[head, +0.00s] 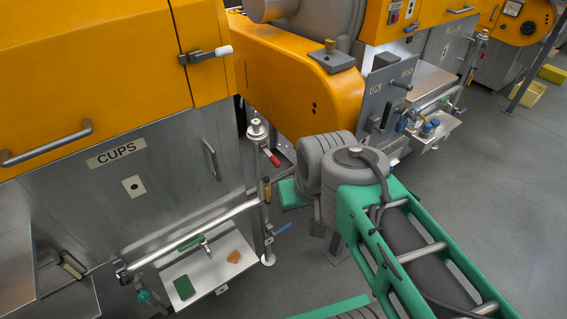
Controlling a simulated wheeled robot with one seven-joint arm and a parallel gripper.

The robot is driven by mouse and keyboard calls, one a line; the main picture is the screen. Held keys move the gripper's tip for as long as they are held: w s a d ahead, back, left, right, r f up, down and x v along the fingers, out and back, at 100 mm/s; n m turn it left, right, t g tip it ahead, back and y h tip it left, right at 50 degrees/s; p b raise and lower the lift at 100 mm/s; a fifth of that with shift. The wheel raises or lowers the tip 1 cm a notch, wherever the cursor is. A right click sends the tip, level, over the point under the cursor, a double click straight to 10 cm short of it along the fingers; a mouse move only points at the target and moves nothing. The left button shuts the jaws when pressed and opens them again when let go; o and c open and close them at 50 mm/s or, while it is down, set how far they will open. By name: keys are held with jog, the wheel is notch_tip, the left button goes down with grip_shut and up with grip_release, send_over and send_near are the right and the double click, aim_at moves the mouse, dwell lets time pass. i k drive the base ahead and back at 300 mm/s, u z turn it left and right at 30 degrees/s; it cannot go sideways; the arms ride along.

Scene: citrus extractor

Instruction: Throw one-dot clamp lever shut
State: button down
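A clamp lever with a white grip (222,51) sits at the seam between two orange covers, upper left of centre. Its metal body lies about level, with the grip pointing right; I cannot tell whether it is latched. No single dot mark can be made out on or beside it. Two dark dots show on the orange housing (290,85) to its right. My green and grey arm reaches in from the lower right and stops lower right of the clamp, well apart from it. My gripper cannot be made out; the arm's joints hide that end.
A steel panel labelled CUPS (116,152) stands at left. A pipe rail (195,235) and a tray (210,272) with a green block jut out below it. A red-handled valve (270,157) stands near my arm. Grey floor (480,190) is open at right.

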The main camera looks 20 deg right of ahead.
aim_at(275, 162)
jog(key=u, duration=1)
jog(key=i, duration=0.75)
jog(key=z, duration=0.4)
